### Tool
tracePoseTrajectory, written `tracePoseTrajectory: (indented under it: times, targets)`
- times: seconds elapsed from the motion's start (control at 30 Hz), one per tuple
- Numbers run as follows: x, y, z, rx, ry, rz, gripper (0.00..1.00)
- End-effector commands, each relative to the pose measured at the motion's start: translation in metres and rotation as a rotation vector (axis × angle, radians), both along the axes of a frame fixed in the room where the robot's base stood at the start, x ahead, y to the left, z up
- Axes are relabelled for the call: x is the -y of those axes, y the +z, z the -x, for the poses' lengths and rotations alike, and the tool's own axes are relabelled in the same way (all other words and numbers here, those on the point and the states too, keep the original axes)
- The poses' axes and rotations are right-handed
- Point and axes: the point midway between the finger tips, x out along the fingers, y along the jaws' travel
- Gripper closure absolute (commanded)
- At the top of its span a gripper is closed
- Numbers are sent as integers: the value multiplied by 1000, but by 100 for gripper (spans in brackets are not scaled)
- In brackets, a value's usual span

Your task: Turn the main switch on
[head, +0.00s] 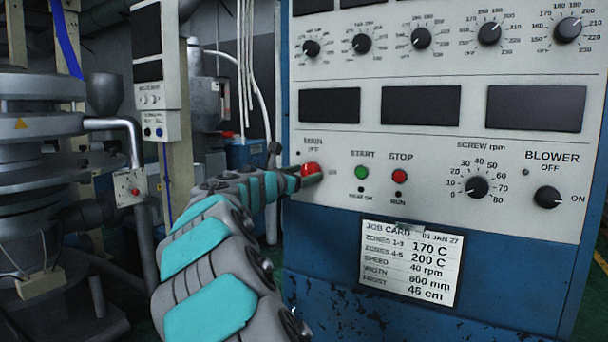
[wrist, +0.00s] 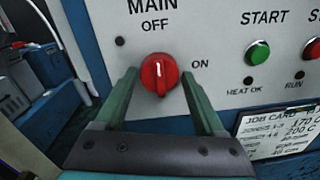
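The main switch (wrist: 160,75) is a red round knob on the pale panel, under the labels MAIN and OFF, with ON printed to its right. Its white mark points up, toward OFF. In the head view the red knob (head: 310,169) is partly covered by my gripper. My gripper (wrist: 158,78) is open in the wrist view, with one green finger on each side of the knob's lower part. I cannot tell whether the fingers touch it. In the head view my gripper (head: 305,180) reaches the panel from the left.
The green START button (head: 362,172) and red STOP button (head: 400,176) sit right of the switch. A job card (head: 412,262) hangs below. The speed knob (head: 476,187) and blower knob (head: 547,197) are farther right. Machinery (head: 40,130) stands at the left.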

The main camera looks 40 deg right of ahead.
Motion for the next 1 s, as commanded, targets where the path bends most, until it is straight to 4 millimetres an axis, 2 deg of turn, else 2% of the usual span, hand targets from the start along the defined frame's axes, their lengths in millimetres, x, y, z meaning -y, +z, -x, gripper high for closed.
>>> tracePoseTrajectory:
  times: [0.07,0.57,1.0]
  targets:
    - [0,0,0,0,0,0,39]
    - [0,0,0,0,0,0,95]
    - [0,-1,0,93,0,-38,95]
